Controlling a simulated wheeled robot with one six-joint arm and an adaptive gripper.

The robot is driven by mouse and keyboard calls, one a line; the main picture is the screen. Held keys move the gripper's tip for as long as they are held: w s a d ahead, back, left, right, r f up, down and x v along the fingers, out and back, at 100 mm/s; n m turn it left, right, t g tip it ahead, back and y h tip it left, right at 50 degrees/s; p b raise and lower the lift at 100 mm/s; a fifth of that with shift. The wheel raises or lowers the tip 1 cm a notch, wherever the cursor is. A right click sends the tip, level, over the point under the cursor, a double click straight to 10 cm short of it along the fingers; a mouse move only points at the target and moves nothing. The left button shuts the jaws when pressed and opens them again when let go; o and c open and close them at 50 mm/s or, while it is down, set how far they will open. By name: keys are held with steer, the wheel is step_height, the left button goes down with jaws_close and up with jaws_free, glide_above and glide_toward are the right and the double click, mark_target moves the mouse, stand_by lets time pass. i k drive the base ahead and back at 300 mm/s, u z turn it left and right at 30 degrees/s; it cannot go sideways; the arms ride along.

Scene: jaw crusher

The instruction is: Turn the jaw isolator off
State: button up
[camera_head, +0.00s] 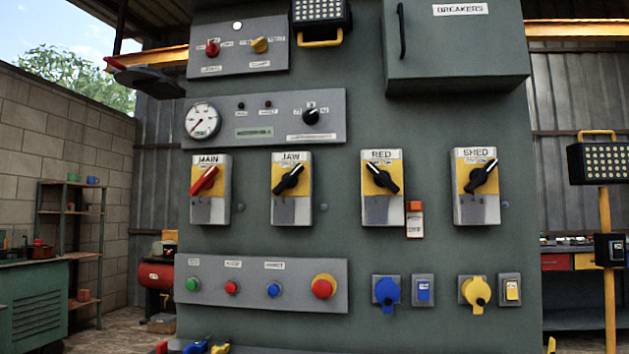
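The jaw isolator (291,210) is a grey box with a yellow plate, labelled JAW, in the middle row of the green panel in the head view. Its black rotary handle (288,180) sits tilted, running from lower left to upper right. The small position marks on the plate are too small to read. Nothing covers the isolator. I cannot make out my gripper in this view, so its place relative to the handle does not show.
The MAIN isolator (210,210), with a red handle, is to the left. The RED isolator (382,210) and SHED isolator (477,210) are to the right. A grey button plate (260,300) is below and a gauge plate (225,122) above. A dark object (150,80) juts at upper left.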

mark_target(290, 180)
steer(key=z, duration=1.2)
steer(key=i, duration=0.8)
steer(key=u, duration=0.4)
